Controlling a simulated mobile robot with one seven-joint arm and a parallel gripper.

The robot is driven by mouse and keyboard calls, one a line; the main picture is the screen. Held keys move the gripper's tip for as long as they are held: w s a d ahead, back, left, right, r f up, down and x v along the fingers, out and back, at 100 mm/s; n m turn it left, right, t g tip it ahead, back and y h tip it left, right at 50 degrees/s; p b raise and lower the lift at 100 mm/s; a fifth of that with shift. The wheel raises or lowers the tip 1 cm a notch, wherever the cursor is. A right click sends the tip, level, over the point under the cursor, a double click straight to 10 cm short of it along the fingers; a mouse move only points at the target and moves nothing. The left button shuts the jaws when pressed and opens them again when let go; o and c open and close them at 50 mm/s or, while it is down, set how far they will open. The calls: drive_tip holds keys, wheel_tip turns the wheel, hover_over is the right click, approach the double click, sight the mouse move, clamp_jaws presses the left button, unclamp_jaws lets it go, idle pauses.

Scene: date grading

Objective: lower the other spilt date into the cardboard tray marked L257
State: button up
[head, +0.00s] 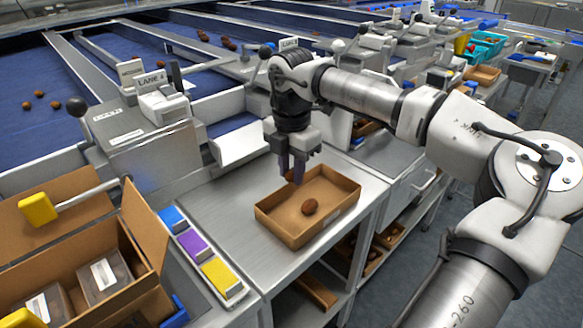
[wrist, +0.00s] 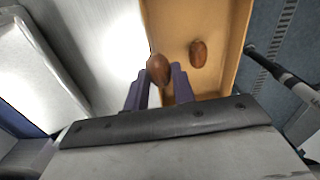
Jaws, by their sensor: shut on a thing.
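My gripper (head: 295,172) points down over the left back part of a small open cardboard tray (head: 281,229). It is shut on a brown date (wrist: 158,69), which shows between the purple fingertips in the wrist view; in the head view the fingers hide most of it. Another date (head: 309,207) lies on the tray floor, to the right of the held one in the wrist view (wrist: 198,53). The held date appears above the tray's left part, near its edge; its exact height is hard to tell. I cannot read a mark on the tray.
The tray stands on a steel bench (head: 225,210) that is bare to its left. Blue, purple and yellow blocks (head: 198,250) lie along the bench's left side. A large cardboard box (head: 85,270) with packs stands further left. A steel lane unit (head: 150,140) rises behind.

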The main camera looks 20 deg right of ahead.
drive_tip(key=shift+f+b, duration=0.5)
drive_tip(key=shift+f, duration=0.2)
idle(0.3)
drive_tip(key=o, duration=0.7)
drive_tip(key=shift+r, duration=0.1)
